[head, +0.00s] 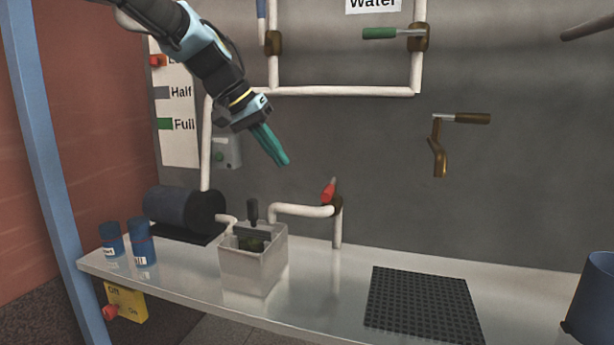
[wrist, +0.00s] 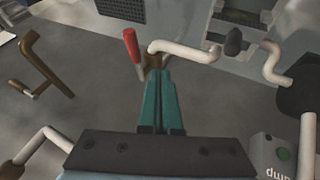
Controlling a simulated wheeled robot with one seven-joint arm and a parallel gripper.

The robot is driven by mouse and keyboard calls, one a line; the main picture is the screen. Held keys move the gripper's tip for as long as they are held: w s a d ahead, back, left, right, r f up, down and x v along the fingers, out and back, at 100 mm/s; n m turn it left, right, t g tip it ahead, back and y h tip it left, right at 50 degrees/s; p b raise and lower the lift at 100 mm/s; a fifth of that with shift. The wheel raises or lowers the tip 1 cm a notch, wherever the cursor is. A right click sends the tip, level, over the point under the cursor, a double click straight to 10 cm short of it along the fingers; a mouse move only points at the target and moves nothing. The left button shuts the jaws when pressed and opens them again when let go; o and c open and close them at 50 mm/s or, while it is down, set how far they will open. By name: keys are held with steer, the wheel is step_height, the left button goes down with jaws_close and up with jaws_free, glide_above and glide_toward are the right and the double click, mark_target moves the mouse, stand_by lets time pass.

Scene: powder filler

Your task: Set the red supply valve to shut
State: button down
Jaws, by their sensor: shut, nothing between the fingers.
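The red supply valve has a red lever handle (head: 328,191) that points up and slightly left from a brown valve body (head: 337,206) on the white pipe beside the box. In the wrist view the red handle (wrist: 131,45) stands just beyond and left of my fingertips. My gripper (head: 284,163) has teal fingers, shut and empty, hanging above and left of the valve in the head view. The fingers (wrist: 162,76) point toward the valve body in the wrist view and overlap its lower part. I cannot tell whether they touch it.
A grey open box (head: 252,272) with a black knob stands left of the valve. A black drum (head: 176,208) and two blue jars (head: 142,243) are further left. A black mat (head: 422,305) lies right on the bench. A brown crank tap (head: 439,150) sticks out of the wall.

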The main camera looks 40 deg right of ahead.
mark_target(328, 193)
steer(key=s+d+f+p, duration=0.2)
steer(key=s+d+f, duration=0.2)
steer(key=d+f, duration=0.1)
steer(key=shift+d+f, duration=0.15)
steer(key=shift+d, duration=0.05)
stand_by(0.5)
